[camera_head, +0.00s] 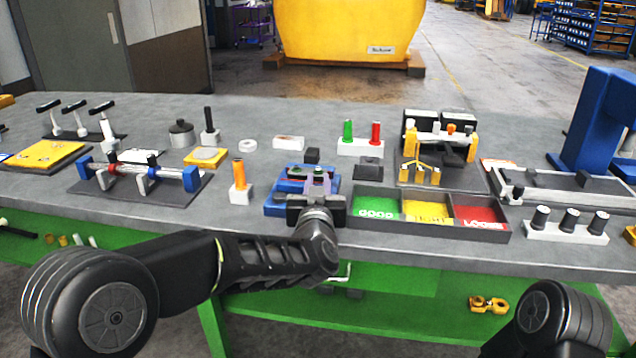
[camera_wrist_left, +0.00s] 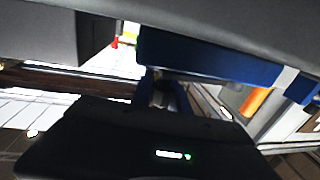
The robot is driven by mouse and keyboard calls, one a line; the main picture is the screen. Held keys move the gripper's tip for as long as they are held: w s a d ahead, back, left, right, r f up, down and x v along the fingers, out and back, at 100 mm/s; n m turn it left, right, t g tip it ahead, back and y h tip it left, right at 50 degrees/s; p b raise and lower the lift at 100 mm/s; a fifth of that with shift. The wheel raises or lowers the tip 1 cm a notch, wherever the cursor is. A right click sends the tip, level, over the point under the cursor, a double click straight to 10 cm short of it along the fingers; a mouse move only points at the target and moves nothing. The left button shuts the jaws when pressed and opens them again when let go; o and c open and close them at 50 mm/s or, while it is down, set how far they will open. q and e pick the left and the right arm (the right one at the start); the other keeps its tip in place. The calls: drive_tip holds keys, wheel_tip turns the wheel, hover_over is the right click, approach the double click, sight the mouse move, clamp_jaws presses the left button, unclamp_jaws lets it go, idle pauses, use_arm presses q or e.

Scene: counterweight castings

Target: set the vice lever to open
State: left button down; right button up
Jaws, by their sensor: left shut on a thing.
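The blue vice (camera_head: 278,200) stands near the front edge of the grey workbench, in the middle of the head view. My left gripper (camera_head: 318,178) reaches over it from the front and is shut at the vice lever, which its fingers and body mostly hide. In the left wrist view a blue part of the vice (camera_wrist_left: 205,58) crosses above my left gripper (camera_wrist_left: 165,95). The lever's angle cannot be told. My right gripper is outside the views; only part of my right arm shows at the bottom right.
A sorting tray (camera_head: 430,231) with green, yellow and red compartments stands just right of the vice. An orange cylinder on a white block (camera_head: 240,194) stands to its left. A rack with a blue-ended bar (camera_head: 140,178) is further left. A blue press frame (camera_head: 595,125) rises at the right.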

use_arm(q)
drive_tip(key=c, duration=1.3)
unclamp_jaws()
drive_tip(key=shift+o, duration=0.2)
drive_tip(key=s, duration=0.7)
drive_tip(key=shift+s+d, duration=0.1)
drive_tip(key=shift+s, duration=0.3)
